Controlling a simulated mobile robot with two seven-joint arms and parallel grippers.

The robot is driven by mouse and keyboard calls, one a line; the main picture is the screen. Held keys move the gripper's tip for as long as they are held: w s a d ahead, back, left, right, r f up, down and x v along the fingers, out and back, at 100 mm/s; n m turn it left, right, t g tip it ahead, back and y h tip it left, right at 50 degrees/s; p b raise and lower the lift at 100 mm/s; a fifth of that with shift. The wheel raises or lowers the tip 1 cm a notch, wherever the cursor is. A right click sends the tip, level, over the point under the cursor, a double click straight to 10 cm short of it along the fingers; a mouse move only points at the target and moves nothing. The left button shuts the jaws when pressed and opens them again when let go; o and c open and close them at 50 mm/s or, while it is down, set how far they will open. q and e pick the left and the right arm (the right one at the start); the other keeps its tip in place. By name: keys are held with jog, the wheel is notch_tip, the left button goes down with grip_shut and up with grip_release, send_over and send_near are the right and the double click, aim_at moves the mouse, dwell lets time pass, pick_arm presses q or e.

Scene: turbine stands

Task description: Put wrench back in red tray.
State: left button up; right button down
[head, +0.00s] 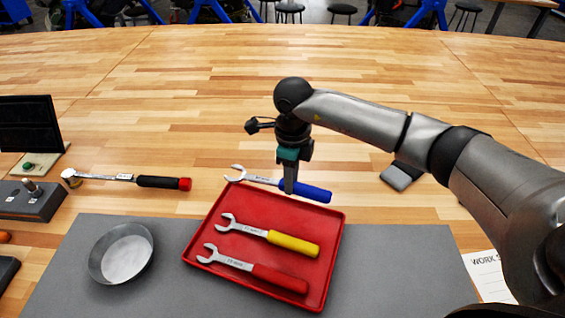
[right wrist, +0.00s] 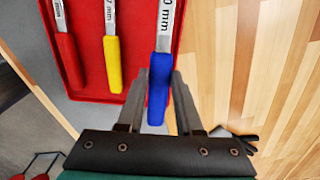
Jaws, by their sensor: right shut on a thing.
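My right gripper (head: 289,188) is shut on the blue-handled wrench (head: 312,192), which lies across the far edge of the red tray (head: 214,210) in the head view. Its silver open end points left and shows just beyond the tray's far rim. I cannot tell whether it touches the tray. In the right wrist view the blue handle (right wrist: 158,95) is between the two fingers of the gripper (right wrist: 160,78). A yellow-handled wrench (head: 292,243) and a red-handled wrench (head: 278,277) lie side by side in the tray. My left gripper is not in view.
The tray stands on a grey mat (head: 395,265). A round metal bowl (head: 122,255) is left of it. A ratchet with a black handle (head: 160,182) lies behind the bowl. A dark flat object (head: 402,176) and a paper sheet (head: 486,272) are at right. The wooden table behind is clear.

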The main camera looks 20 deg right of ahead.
jog(key=shift+s+f+b, duration=0.15)
jog(key=shift+f+b, duration=0.4)
jog(key=shift+f, duration=0.15)
notch_tip(320, 180, down, 4)
jog(key=b, duration=0.3)
jog(key=shift+f, duration=0.1)
jog(key=shift+f+b, duration=0.6)
jog(key=shift+f, duration=0.05)
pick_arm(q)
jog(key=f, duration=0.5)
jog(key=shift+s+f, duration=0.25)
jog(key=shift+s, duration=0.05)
pick_arm(e)
jog(key=shift+f, duration=0.1)
pick_arm(q)
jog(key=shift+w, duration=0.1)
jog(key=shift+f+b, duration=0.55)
jog(key=shift+b, duration=0.1)
pick_arm(e)
jog(key=shift+f, duration=0.65)
jog(key=shift+c, duration=1.7)
grip_release()
